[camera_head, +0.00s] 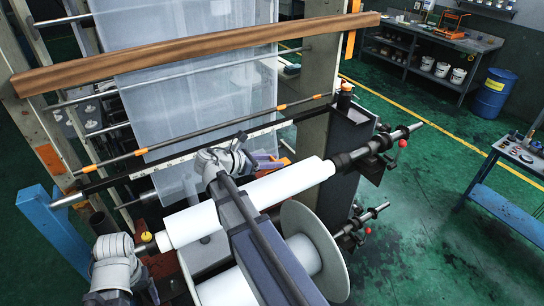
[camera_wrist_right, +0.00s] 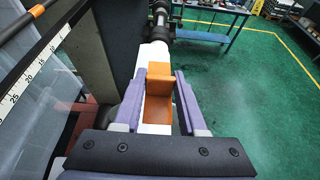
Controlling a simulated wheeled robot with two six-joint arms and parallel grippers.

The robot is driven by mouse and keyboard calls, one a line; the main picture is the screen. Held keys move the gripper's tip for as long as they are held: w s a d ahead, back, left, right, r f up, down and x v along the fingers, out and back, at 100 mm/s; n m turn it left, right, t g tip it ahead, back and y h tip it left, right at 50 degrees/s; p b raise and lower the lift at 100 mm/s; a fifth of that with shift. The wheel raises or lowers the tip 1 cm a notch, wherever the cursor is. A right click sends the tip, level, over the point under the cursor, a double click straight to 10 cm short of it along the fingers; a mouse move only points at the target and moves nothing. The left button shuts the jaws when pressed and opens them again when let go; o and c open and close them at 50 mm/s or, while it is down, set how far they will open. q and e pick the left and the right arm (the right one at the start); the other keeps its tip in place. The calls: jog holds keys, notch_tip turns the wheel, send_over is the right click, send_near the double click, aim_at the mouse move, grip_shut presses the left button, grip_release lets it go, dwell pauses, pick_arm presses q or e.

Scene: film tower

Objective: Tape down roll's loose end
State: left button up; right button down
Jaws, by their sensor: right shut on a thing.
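The white roll (camera_head: 290,187) lies on a shaft across the machine, its middle hidden behind my right arm. Clear film (camera_head: 180,120) hangs behind it; I cannot make out the roll's loose end. My right gripper (camera_head: 266,163) is over the roll's far side. In the right wrist view, its purple fingers (camera_wrist_right: 158,95) are shut on an orange bent piece (camera_wrist_right: 158,105), perhaps tape. The white roll (camera_wrist_right: 154,54) shows behind and beside this piece; I cannot tell whether they touch. My left arm shows at the lower left of the head view, but its gripper does not.
A second white roll with a round flange (camera_head: 318,250) lies below. A wooden beam (camera_head: 200,52) and a dark bar with a ruler (camera_wrist_right: 28,78) cross behind. A blue post (camera_head: 55,228) stands left. The green floor at right is open, with a blue drum (camera_head: 492,92) beyond.

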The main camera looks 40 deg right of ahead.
aim_at(272, 187)
jog(key=shift+f, duration=0.25)
notch_tip(272, 187, down, 8)
jog(key=b, duration=0.7)
jog(key=shift+r+b, duration=0.25)
jog(key=shift+b, duration=0.15)
jog(key=shift+f+b, duration=0.55)
jog(key=shift+b, duration=0.05)
dwell(1.1)
jog(key=shift+c, duration=1.9)
grip_release()
jog(key=p+v, duration=0.2)
jog(key=v, duration=0.4)
jog(key=shift+a+r+p, duration=0.1)
jog(key=shift+r+p, duration=0.05)
jog(key=shift+p, duration=0.2)
jog(key=shift+v, duration=0.8)
